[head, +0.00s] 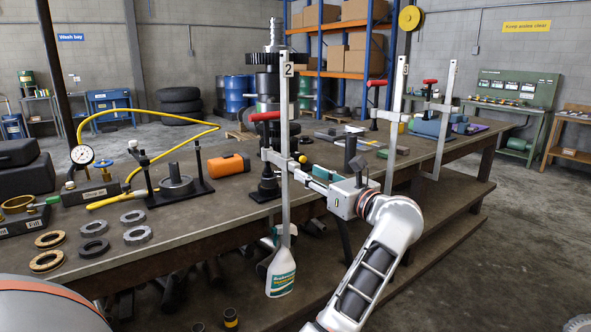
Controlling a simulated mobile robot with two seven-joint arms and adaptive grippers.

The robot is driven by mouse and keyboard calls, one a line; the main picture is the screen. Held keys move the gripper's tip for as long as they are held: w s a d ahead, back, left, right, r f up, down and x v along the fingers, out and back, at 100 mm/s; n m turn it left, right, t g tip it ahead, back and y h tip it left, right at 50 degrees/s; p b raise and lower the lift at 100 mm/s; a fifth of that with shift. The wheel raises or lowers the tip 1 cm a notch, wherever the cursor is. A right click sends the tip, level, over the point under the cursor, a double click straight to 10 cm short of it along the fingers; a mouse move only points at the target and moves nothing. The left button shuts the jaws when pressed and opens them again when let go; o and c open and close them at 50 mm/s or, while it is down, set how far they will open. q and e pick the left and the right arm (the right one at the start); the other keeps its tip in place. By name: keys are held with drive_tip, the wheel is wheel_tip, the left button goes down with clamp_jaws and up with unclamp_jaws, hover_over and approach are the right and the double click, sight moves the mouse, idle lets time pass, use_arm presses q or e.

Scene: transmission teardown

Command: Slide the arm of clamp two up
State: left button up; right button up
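Clamp two is an upright steel bar (285,110) marked "2" at the front edge of the workbench. Its sliding arm (275,157) crosses the bar at about mid-height, with a red screw handle (264,116) above its left end. The fingers are at or very near that arm; contact and the finger gap are too small to tell.
A dark gear stack (270,60) stands just behind clamp two. Clamp three (397,110) and another clamp (446,110) stand to the right. An orange case (229,164) and metal rings (94,228) lie left on the workbench (190,232). A spray bottle (281,272) is below.

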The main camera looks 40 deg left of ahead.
sight(298, 167)
use_arm(q)
drive_tip(key=x, duration=0.8)
drive_tip(key=shift+w+d, duration=0.1)
clamp_jaws()
